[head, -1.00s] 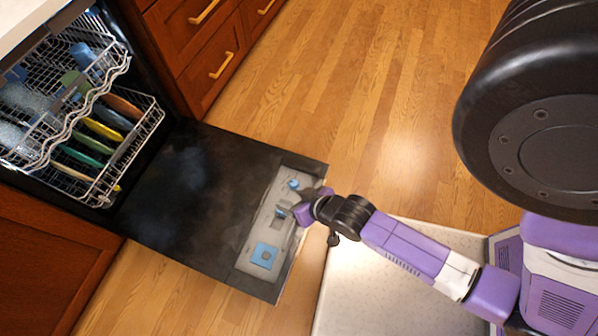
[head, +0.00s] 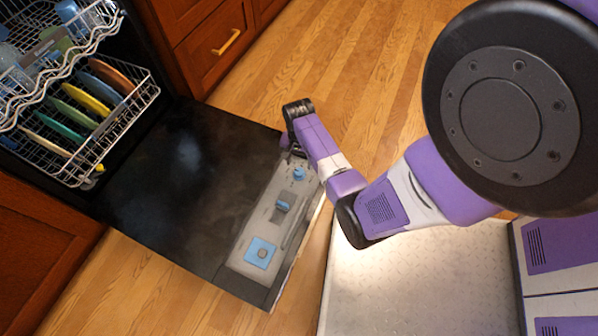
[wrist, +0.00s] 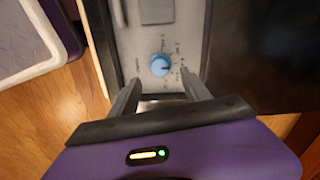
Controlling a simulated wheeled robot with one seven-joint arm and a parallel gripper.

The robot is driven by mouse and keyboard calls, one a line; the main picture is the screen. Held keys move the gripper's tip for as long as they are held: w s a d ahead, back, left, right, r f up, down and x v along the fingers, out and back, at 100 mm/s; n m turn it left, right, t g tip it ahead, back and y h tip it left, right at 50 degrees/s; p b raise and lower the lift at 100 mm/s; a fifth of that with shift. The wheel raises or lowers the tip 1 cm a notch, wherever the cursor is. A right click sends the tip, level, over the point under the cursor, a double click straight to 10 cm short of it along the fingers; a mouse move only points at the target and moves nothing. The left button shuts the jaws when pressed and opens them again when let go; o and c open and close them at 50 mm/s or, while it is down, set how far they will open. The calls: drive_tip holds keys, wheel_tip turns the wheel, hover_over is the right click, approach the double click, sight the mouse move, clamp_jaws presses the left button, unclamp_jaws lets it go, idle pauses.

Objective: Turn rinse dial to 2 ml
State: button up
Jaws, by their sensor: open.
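The rinse dial (wrist: 160,64) is a small round blue knob with a dark pointer mark and printed marks around it, too small to read. It sits on the grey dispenser panel (wrist: 128,52) of the lowered dishwasher door. In the head view the dial (head: 299,174) is at the panel's upper end, close to my arm. My gripper (wrist: 166,88) is open and empty in the wrist view. Its two fingers point toward the panel, with the dial ahead of and between the tips. I cannot tell the height gap. In the head view my fingers are mostly hidden.
The open black door (head: 185,180) lies flat. A blue latch (head: 282,205) and a blue square lid (head: 261,252) share the panel. Racks (head: 85,125) with several plates stand at left. Wooden drawers (head: 215,40) are behind.

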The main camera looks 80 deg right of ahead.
sight(299, 172)
wheel_tip(299, 172, down, 6)
drive_tip(key=b, duration=0.3)
drive_tip(key=shift+f, duration=0.15)
clamp_jaws()
